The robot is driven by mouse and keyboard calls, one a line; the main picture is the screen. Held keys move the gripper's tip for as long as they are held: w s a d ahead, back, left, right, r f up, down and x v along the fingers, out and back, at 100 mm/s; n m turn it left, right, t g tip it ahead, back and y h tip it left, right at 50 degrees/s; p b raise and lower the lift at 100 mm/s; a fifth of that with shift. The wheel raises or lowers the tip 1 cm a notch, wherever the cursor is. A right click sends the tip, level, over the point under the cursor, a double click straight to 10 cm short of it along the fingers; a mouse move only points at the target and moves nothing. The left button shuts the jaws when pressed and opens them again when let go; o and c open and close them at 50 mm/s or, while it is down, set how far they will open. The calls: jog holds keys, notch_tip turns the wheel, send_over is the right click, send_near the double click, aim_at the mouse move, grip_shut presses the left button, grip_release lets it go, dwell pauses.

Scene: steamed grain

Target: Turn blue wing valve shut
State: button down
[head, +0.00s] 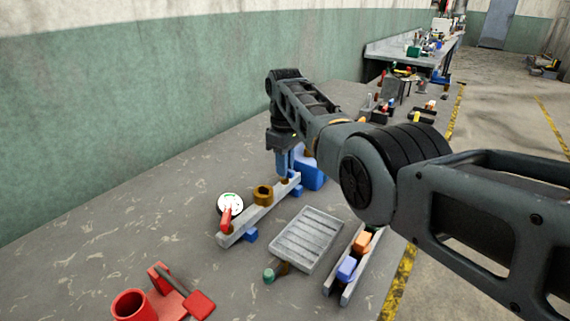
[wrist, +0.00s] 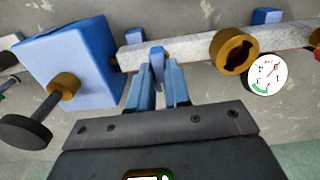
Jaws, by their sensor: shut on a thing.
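The blue wing valve (wrist: 157,66) sits on a pale grey pipe bar (wrist: 190,45), which also shows in the head view (head: 246,221). My gripper (wrist: 157,82) is shut on the valve's blue wing, one finger on each side of it. In the head view my gripper (head: 284,165) points down at the far end of the bar. The wing itself is mostly hidden there by the fingers. A brass fitting (wrist: 235,51) and a round white gauge (wrist: 267,74) with a red needle and a green band are beside it along the bar.
A blue box (wrist: 77,62) with a brass stem and dark knob (wrist: 26,131) stands close beside my gripper. A red lever (head: 226,216) is at the bar's near end. A slatted grey tray (head: 306,239) and a red cup (head: 131,306) lie nearer on the table.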

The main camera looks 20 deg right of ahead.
jog(key=shift+r, duration=0.1)
jog(key=c, duration=1.1)
grip_release()
jog(key=shift+r+b, duration=0.35)
jog(key=shift+r, duration=3.45)
jog(key=shift+s, duration=0.1)
